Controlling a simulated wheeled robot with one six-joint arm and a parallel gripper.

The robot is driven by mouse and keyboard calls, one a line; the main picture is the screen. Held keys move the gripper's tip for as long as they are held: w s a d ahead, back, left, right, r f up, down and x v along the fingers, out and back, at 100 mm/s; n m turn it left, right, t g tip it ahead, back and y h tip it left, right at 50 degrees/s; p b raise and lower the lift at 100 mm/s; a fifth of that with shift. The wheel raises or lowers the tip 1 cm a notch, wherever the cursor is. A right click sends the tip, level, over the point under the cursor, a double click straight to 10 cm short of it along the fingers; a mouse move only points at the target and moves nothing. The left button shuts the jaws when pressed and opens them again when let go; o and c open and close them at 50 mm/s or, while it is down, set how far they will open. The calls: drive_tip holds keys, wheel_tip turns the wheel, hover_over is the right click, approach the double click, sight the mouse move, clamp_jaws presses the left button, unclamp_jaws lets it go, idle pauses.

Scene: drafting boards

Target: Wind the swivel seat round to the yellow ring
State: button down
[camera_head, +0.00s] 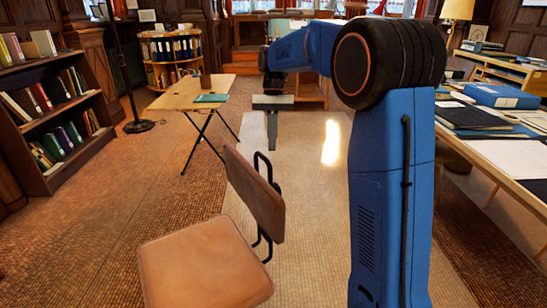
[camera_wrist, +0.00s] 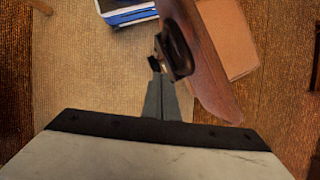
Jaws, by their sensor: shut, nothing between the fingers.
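The swivel seat has a tan-brown pad (camera_head: 205,263) at the bottom of the head view. Its upright brown backrest (camera_head: 254,190) is on the pad's right side, with a black bracket (camera_head: 268,205) behind it. In the wrist view, the backrest (camera_wrist: 212,75) and pad (camera_wrist: 234,38) lie up and to the right. My gripper (camera_head: 272,142) is shut and empty, just beyond the backrest's top in the head view. In the wrist view, its fingertips (camera_wrist: 158,72) are close beside the bracket (camera_wrist: 177,48); I cannot tell whether they touch. I see no yellow ring.
A folding drafting table (camera_head: 180,95) stands at the far left, with a low bookcase (camera_head: 25,125) left of it. A long desk (camera_head: 515,170) with papers and a blue box (camera_head: 500,95) is at the right. Floor left of the seat is clear.

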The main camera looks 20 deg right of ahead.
sight(271, 176)
drive_tip(key=x, duration=0.8)
drive_tip(key=shift+s+f, duration=0.2)
drive_tip(key=shift+f, duration=0.1)
drive_tip(key=shift+s+a+f, duration=0.1)
drive_tip(key=shift+s+a, duration=0.2)
drive_tip(key=shift+s, duration=0.35)
drive_tip(key=shift+s+a, duration=0.25)
drive_tip(key=shift+s, duration=0.4)
drive_tip(key=shift+s+a+f, duration=0.1)
drive_tip(key=shift+s+a, duration=0.2)
drive_tip(key=shift+s, duration=0.35)
